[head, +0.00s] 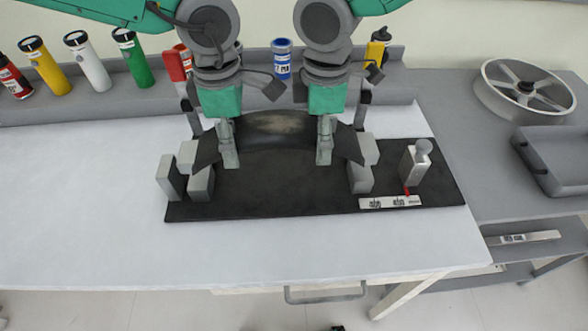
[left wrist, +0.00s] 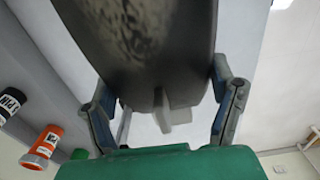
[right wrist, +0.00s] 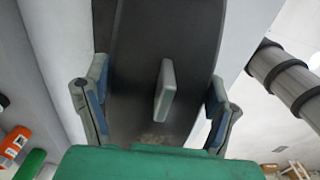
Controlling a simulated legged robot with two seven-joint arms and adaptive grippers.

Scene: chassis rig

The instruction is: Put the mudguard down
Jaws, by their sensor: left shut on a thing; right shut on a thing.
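The mudguard (head: 277,130) is a dark, curved arch with a worn patch. It spans between my two grippers, above the black base plate (head: 280,195) with grey blocks at its sides. I cannot tell whether it touches the blocks. My left gripper (head: 229,150) is shut on its left part. In the left wrist view the mudguard (left wrist: 150,50) fills the space between the fingers. My right gripper (head: 325,148) is shut on its right part. The right wrist view shows the mudguard (right wrist: 140,110) between the fingers, with a grey tab in front of it.
Grey blocks stand left (head: 200,184) and right (head: 361,178) on the plate. A grey clamp-like piece (head: 414,167) and a white label strip (head: 390,202) are at its right. Bottles (head: 92,68) line the back ledge. The white table (head: 90,200) is clear on the left.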

